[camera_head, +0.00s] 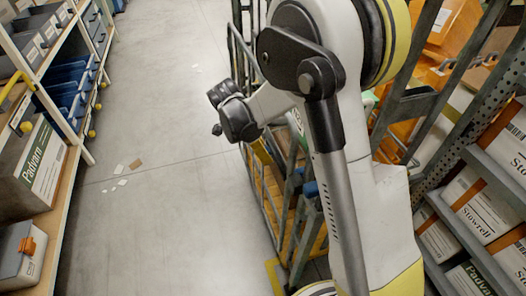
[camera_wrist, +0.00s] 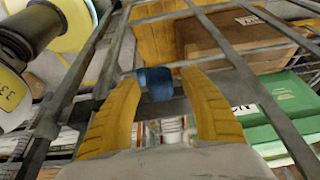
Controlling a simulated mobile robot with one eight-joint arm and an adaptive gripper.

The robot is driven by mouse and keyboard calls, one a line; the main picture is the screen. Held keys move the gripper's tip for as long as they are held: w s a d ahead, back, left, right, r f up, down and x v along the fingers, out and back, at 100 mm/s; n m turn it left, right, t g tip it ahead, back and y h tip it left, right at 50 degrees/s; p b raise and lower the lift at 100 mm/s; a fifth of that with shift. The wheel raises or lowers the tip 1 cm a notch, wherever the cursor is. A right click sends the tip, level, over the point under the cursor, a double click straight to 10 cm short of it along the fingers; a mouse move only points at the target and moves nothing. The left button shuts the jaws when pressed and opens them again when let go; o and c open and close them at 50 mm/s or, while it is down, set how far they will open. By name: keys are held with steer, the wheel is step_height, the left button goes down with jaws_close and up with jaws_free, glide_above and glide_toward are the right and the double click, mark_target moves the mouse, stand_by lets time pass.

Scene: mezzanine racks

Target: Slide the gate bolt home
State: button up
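The bolt's blue knob (camera_wrist: 157,84) is at the centre of the wrist view, in front of a dark metal bar of the gate (camera_wrist: 228,52). My gripper (camera_wrist: 159,77) has two yellow fingers, one on each side of the knob, spread apart with a narrow gap showing at each side. I cannot tell how deep the knob sits between them. In the head view a blue piece (camera_head: 311,189), likely the same knob, shows on the barred frame beside my arm. My fingers are not clearly visible there. The bolt's rod and its socket cannot be made out.
A shelf with blue bins (camera_head: 68,98) and boxes stands at the left, and an open concrete floor (camera_head: 165,190) lies between. Racks with white boxes (camera_head: 470,210) stand at the right. Behind the bars are a brown box (camera_wrist: 230,35) and a green box (camera_wrist: 285,115).

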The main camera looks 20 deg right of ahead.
jaws_close()
steer(key=shift+s+f, duration=0.1)
steer(key=shift+s, duration=2.1)
steer(key=shift+o, duration=0.5)
jaws_free()
steer(key=shift+s, duration=0.1)
steer(key=v, duration=1.2)
